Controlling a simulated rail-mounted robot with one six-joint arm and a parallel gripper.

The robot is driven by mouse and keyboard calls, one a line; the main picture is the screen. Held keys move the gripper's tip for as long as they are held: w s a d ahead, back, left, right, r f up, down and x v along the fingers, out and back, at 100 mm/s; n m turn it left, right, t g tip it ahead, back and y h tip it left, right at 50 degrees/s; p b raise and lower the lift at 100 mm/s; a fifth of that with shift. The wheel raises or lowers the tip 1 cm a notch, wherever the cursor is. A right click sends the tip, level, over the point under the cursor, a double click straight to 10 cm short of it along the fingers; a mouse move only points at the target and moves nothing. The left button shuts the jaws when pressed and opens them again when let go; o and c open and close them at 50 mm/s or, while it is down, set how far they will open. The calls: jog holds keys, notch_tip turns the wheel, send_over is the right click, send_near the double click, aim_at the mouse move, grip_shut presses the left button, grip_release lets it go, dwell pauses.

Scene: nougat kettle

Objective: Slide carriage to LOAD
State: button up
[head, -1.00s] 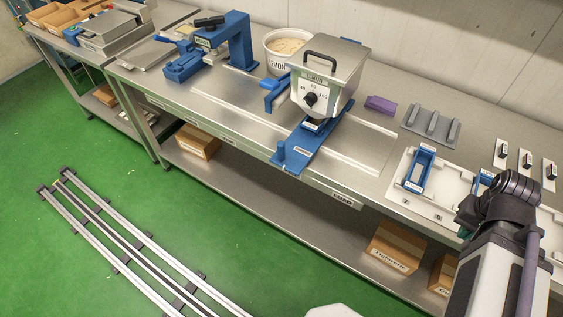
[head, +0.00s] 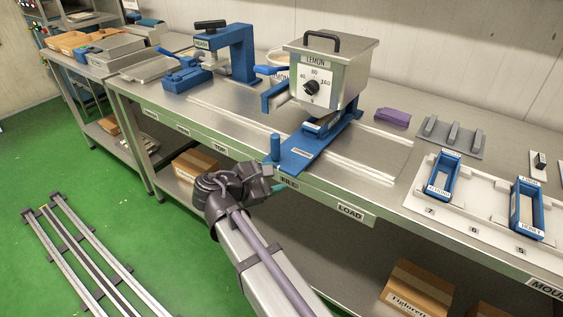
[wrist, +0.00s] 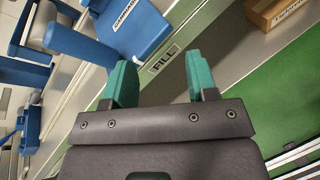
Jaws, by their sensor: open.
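The blue carriage (head: 305,150) lies across the rails on the steel bench, its front end above the FILL label (head: 289,182). An upright blue post (head: 275,148) stands at its front left corner. The metal kettle marked LEMON (head: 318,75) is above its rear part. The LOAD label (head: 350,212) is on the bench edge to the right. My gripper (head: 279,187) is just in front of the bench edge, near FILL and below the post. In the wrist view my gripper (wrist: 160,76) has its teal fingers apart and empty; the blue post (wrist: 80,45) is beyond them to the upper left.
The rails (head: 375,168) run clear to the right of the carriage. A purple block (head: 392,118), a grey rack (head: 450,137) and a white tray (head: 440,213) with blue frames stand farther right. A blue press (head: 240,50) stands left. A cardboard box (head: 424,290) is on the lower shelf.

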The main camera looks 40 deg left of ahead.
jog(key=s+a+r+n+t, duration=0.2)
jog(key=a+r+n+t, duration=0.2)
jog(key=a+n, duration=0.25)
jog(key=shift+y, duration=0.3)
jog(key=w+d, duration=0.1)
jog(key=w, duration=0.2)
jog(key=w+d, duration=0.1)
jog(key=w, duration=0.3)
jog(key=w+d, duration=0.1)
jog(key=w, duration=0.2)
jog(key=shift+w+r+b, duration=0.15)
jog(key=shift+w+b, duration=0.25)
grip_shut()
